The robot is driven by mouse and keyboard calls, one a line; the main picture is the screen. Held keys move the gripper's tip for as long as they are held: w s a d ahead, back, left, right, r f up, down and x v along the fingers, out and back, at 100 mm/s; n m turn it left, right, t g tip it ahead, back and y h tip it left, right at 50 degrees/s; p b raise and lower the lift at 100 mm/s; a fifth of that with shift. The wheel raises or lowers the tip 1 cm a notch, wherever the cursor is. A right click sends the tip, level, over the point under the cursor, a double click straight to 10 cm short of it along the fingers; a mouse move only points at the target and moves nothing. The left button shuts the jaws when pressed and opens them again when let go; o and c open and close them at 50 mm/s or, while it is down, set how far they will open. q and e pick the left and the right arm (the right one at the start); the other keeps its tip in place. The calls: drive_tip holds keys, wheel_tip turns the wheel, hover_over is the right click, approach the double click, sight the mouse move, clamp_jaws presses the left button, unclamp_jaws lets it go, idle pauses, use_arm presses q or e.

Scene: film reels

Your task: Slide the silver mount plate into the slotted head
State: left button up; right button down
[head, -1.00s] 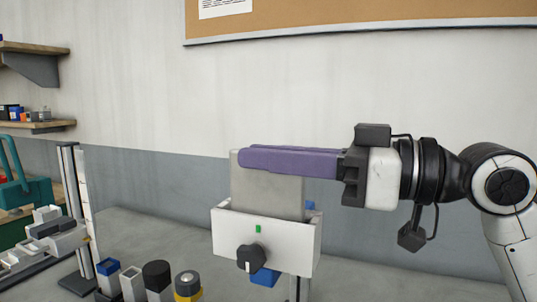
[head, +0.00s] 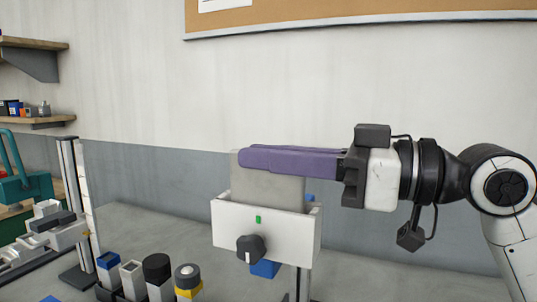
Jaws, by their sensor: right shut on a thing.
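The silver mount plate (head: 262,190) stands upright, its lower edge hidden inside the white slotted head (head: 232,232). The head is box-shaped, with a black knob (head: 250,248) and a small green mark on its front, and sits on a post. My right gripper (head: 262,157), with long purple fingers reaching in from the right, is shut on the upper part of the plate. How deep the plate sits is hidden by the head's front wall. My left gripper is not in view.
Several small canisters and blocks (head: 157,270) stand in front, left of the head. A rail-mounted device (head: 72,200) and a teal case (head: 25,187) are at the far left. A shelf (head: 40,122) hangs on the left wall.

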sight(316, 210)
drive_tip(key=c, duration=2.1)
unclamp_jaws()
drive_tip(key=shift+f, duration=0.1)
drive_tip(key=shift+d, duration=0.1)
drive_tip(key=shift+b+v, duration=0.6)
drive_tip(key=shift+v, duration=2.4)
drive_tip(key=b+v, duration=0.1)
drive_tip(key=v, duration=0.4)
